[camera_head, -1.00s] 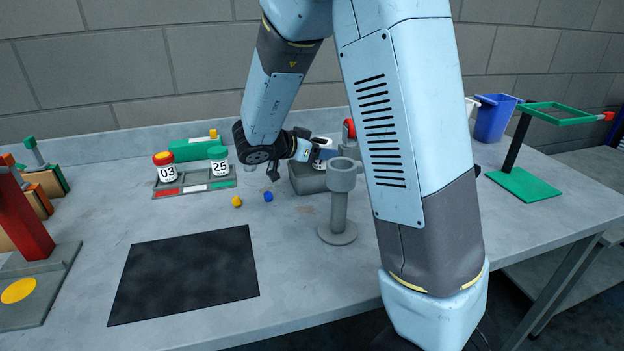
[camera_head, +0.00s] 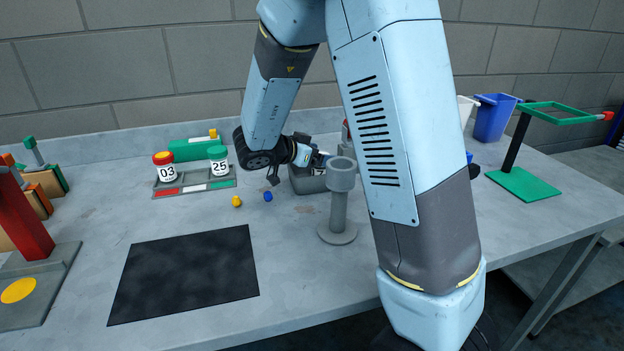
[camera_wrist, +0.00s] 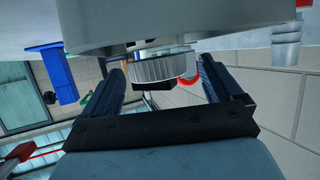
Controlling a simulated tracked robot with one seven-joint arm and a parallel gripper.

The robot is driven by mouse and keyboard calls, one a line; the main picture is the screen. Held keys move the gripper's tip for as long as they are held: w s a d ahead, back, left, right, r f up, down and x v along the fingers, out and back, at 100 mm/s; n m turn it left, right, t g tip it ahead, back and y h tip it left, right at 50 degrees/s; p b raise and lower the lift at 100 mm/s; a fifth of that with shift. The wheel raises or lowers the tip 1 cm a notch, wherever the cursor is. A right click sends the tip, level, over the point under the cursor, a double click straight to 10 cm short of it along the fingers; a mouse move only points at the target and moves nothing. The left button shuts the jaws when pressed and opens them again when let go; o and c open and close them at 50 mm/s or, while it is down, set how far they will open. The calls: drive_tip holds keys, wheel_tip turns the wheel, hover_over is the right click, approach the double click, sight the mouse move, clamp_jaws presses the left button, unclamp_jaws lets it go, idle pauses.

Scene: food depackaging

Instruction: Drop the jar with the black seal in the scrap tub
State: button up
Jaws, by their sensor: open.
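No black seal can be made out on a jar in these frames. In the wrist view my gripper (camera_wrist: 160,70) is open. A grey ridged round part (camera_wrist: 160,67) shows between its fingers, with a small black piece (camera_wrist: 183,86) by it; I cannot tell what they belong to. A blue bin (camera_head: 494,118) stands at the back right; which container is the scrap tub is not clear.
A grey post with a cup top (camera_head: 341,178) stands near my wrist. A grey block (camera_head: 306,181) sits under the wrist. A green stand (camera_head: 523,184) is at right, a black mat (camera_head: 185,275) at front left. My arm hides much of the middle.

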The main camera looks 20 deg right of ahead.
drive_tip(key=v, duration=1.3)
drive_tip(key=shift+a, duration=0.35)
drive_tip(key=shift+s+r, duration=0.1)
drive_tip(key=w+d+r+n+t+y, duration=0.2)
drive_tip(key=w+r+t+y, duration=0.4)
drive_tip(key=w+r+t, duration=0.15)
drive_tip(key=s+a+r+n+t+y, duration=0.1)
drive_tip(key=s+a+r+n+y, duration=0.1)
drive_tip(key=s+r+n+y, duration=0.45)
drive_tip(key=s+d+f+n+g, duration=0.1)
drive_tip(key=s+d, duration=0.3)
drive_tip(key=s, duration=0.4)
drive_tip(key=s+d+f+n+g, duration=0.2)
drive_tip(key=s+d+f+g, duration=0.1)
drive_tip(key=s, duration=0.5)
drive_tip(key=s+d+f+n+g, duration=0.2)
drive_tip(key=s+d+g, duration=0.2)
drive_tip(key=s, duration=0.4)
drive_tip(key=shift+s+d, duration=0.2)
drive_tip(key=shift+d, duration=0.2)
